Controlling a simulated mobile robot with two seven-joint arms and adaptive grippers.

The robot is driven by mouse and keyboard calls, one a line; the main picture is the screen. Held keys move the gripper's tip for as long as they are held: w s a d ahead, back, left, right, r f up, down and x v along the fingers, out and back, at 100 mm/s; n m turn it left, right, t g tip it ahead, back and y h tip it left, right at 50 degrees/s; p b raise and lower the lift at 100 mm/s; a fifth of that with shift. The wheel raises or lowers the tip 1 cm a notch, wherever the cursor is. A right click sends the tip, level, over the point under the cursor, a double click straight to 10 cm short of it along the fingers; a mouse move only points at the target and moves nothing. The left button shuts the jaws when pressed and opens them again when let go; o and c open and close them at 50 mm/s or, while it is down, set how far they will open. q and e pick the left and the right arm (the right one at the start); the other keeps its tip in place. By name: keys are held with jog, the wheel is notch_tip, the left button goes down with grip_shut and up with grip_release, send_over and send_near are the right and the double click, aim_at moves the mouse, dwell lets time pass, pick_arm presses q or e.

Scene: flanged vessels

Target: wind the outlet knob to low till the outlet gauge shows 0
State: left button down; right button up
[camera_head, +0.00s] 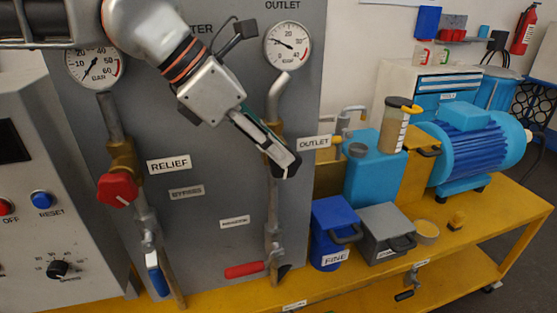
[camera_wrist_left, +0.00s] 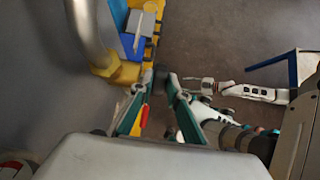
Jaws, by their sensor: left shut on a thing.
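The outlet gauge (camera_head: 288,46) is at the top of the grey panel in the head view. Its needle points to the upper left, toward the low side of the scale; the exact reading is too small to tell. My left gripper (camera_head: 284,165) reaches down across the panel to the outlet valve, left of the OUTLET label (camera_head: 314,142). It is shut on the outlet knob, which its fingers mostly hide. In the left wrist view, the fingertips close on a dark piece (camera_wrist_left: 160,80) beside the brass valve body (camera_wrist_left: 125,72).
The relief valve's red knob (camera_head: 118,189) is at the left, below another gauge (camera_head: 93,65). A red lever (camera_head: 245,270) sits low under the outlet pipe. A blue bin (camera_head: 335,222), grey box (camera_head: 385,230) and blue can (camera_head: 374,172) stand on the yellow bench close to the right.

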pick_arm(q)
jog(key=shift+a+f+h+b, duration=0.25)
jog(key=shift+f+h+b, duration=0.4)
jog(key=shift+b, duration=0.25)
jog(key=shift+a+r+t+h+b, duration=0.15)
jog(key=shift+t+h+b, duration=0.25)
jog(key=shift+h+b, duration=0.2)
jog(key=shift+r+h+b, duration=0.1)
jog(key=shift+h+b, duration=0.25)
jog(key=shift+b, duration=0.1)
jog(key=shift+r, duration=0.1)
pick_arm(e)
jog(key=shift+w+d+f, duration=0.35)
jog(key=shift+w+f, duration=0.05)
jog(key=shift+f, duration=0.1)
jog(key=shift+w+d+f, duration=0.3)
jog(key=shift+w+f, duration=0.05)
jog(key=shift+f, duration=0.15)
pick_arm(q)
jog(key=shift+s+r, duration=0.1)
jog(key=c, duration=2.2)
grip_release()
pick_arm(e)
jog(key=shift+f, duration=0.1)
jog(key=shift+s, duration=0.1)
pick_arm(q)
jog(key=shift+a, duration=0.1)
pick_arm(e)
jog(key=shift+f, duration=0.1)
